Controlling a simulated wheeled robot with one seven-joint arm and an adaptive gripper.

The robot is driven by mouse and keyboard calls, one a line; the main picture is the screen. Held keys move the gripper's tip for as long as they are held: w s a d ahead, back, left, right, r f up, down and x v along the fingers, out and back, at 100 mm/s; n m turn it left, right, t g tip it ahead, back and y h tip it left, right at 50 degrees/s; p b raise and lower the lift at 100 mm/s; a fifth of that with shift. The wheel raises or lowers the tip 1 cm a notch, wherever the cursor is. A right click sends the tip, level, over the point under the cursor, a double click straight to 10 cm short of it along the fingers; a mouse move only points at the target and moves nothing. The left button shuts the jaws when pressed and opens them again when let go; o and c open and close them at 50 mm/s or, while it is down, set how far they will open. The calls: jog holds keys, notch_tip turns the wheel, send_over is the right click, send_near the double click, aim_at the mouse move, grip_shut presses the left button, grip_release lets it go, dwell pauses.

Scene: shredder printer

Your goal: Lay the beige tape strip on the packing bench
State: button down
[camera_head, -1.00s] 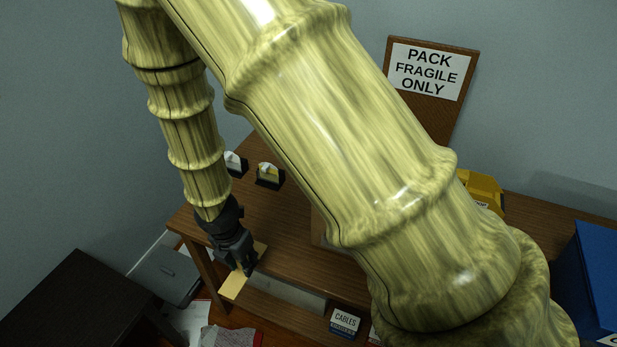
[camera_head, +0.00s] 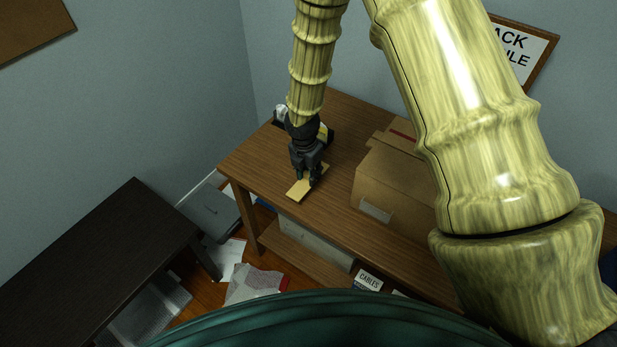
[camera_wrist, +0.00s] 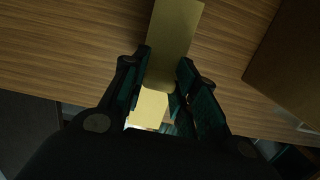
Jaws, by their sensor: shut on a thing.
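The beige tape strip (camera_head: 298,190) is a flat pale piece over the left part of the wooden packing bench (camera_head: 255,160). My gripper (camera_head: 311,180) points down and is shut on the strip. In the wrist view the strip (camera_wrist: 174,38) runs between the fingers (camera_wrist: 166,82) and extends past them over the wood top (camera_wrist: 80,45). The strip's near part (camera_wrist: 150,108) shows below the fingertips. I cannot tell whether the strip touches the bench top.
A cardboard box (camera_head: 395,190) stands on the bench right of my gripper. Dispenser-like items (camera_head: 325,135) sit behind it, partly hidden. A dark table (camera_head: 95,260) is at left. Papers (camera_head: 255,285) lie on the floor between. Bench top around the strip is clear.

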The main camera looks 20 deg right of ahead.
aim_at(306, 182)
jog(key=shift+f+p, duration=0.55)
jog(key=shift+f, duration=1.2)
jog(key=shift+f, duration=0.15)
jog(key=c, duration=1.1)
grip_release()
notch_tip(306, 182, up, 12)
jog(key=a+b, duration=0.1)
jog(key=shift+s+b, duration=0.3)
jog(key=shift+s, duration=0.1)
jog(key=shift+a, duration=0.1)
